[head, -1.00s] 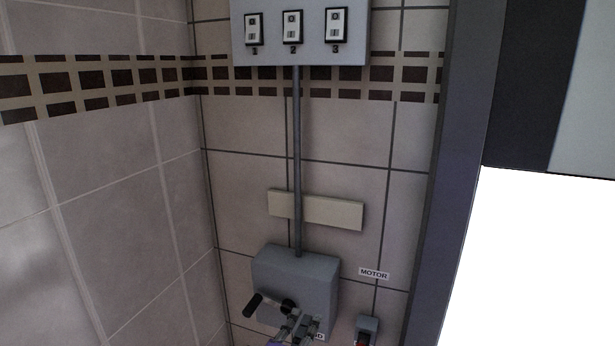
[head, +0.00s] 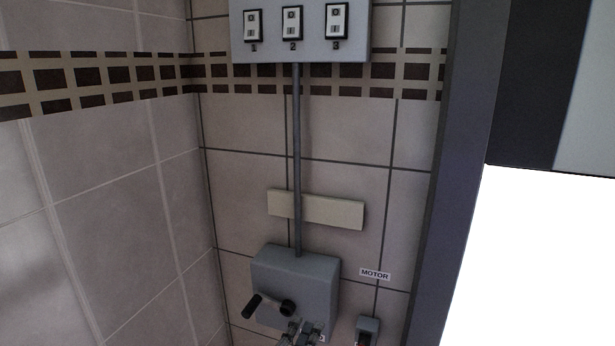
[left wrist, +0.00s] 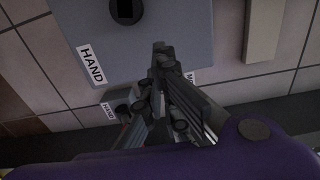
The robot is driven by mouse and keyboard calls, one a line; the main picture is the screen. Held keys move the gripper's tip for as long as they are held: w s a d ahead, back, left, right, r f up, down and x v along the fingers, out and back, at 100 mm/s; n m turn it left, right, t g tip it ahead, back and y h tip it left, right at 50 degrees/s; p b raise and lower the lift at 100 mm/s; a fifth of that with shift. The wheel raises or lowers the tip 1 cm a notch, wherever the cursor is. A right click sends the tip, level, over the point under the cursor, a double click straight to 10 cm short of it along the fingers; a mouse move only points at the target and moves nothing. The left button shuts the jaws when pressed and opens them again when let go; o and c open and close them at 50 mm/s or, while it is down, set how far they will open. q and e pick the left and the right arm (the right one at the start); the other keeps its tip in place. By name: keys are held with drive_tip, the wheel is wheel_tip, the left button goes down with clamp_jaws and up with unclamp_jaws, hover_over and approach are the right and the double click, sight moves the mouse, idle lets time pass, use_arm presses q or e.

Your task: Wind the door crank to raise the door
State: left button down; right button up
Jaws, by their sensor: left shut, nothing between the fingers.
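The door crank (head: 268,305) is a black handle on the front of a grey wall box (head: 300,278), its grip sticking out to the left of its round hub. My left gripper (head: 303,332) is at the bottom edge of the head view, just below and right of the hub. It is shut and empty, apart from the crank grip. In the left wrist view the shut fingers (left wrist: 162,58) lie in front of the box's lower part, beside a HAND label (left wrist: 92,65). A dark round part (left wrist: 127,10) shows at the top there. My right gripper is out of view.
A panel with three numbered switches (head: 292,28) is above, joined to the box by a pipe (head: 297,160). A MOTOR label (head: 375,274) and a small switch (head: 367,328) are at lower right. A dark post (head: 445,180) borders a bright white opening. Tiled wall fills the left.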

use_arm(q)
drive_tip(key=v, duration=0.7)
drive_tip(key=shift+s+a, duration=0.15)
drive_tip(key=shift+s, duration=0.2)
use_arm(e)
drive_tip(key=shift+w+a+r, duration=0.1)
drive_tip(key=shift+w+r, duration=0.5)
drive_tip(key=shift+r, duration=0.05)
use_arm(q)
drive_tip(key=shift+r, duration=0.15)
